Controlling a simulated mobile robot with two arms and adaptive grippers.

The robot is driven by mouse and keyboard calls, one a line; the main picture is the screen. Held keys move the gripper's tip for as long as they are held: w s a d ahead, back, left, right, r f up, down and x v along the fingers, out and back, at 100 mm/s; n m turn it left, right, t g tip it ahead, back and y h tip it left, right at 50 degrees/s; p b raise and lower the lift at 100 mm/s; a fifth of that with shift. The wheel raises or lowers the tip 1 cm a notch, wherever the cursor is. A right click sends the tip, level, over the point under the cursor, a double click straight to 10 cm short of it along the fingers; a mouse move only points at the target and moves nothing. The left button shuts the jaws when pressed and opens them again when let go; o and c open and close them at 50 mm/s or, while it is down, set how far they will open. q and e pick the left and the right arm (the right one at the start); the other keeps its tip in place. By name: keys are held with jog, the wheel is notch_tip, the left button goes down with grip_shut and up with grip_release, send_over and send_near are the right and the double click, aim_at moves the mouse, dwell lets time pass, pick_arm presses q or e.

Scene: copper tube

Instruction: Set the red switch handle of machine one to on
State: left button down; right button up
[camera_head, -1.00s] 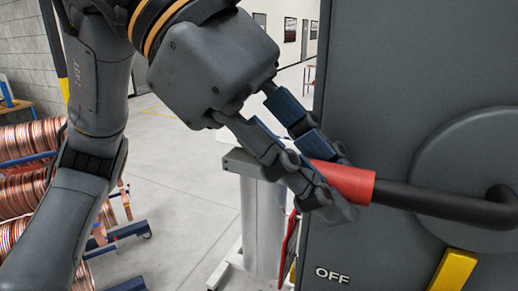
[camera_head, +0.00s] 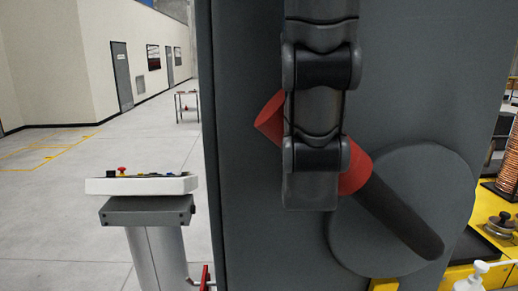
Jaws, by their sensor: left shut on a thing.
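The red switch handle (camera_head: 356,174) is a red grip on a black lever arm (camera_head: 395,214), mounted on a round grey disc (camera_head: 425,175) on the dark grey machine (camera_head: 245,190). The lever slants from lower right to upper left. My left gripper (camera_head: 315,165) comes down from the top of the head view and is shut on the red grip. Its fingers hide the grip's middle, and only one finger shows clearly. My right gripper is not in view.
A control pedestal (camera_head: 143,185) with buttons stands left of the machine. A yellow bench (camera_head: 490,215) with copper coils and a white pump bottle (camera_head: 471,279) is at the right. A small table (camera_head: 187,100) stands far back; the floor at left is open.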

pick_arm(q)
jog(key=shift+d+r+y, duration=0.3)
jog(key=shift+r+y, duration=0.05)
jog(key=shift+y, duration=0.05)
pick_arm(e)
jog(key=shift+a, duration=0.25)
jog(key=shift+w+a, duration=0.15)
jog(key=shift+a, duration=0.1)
pick_arm(q)
jog(key=c, duration=1.1)
grip_release()
jog(key=shift+d, duration=0.1)
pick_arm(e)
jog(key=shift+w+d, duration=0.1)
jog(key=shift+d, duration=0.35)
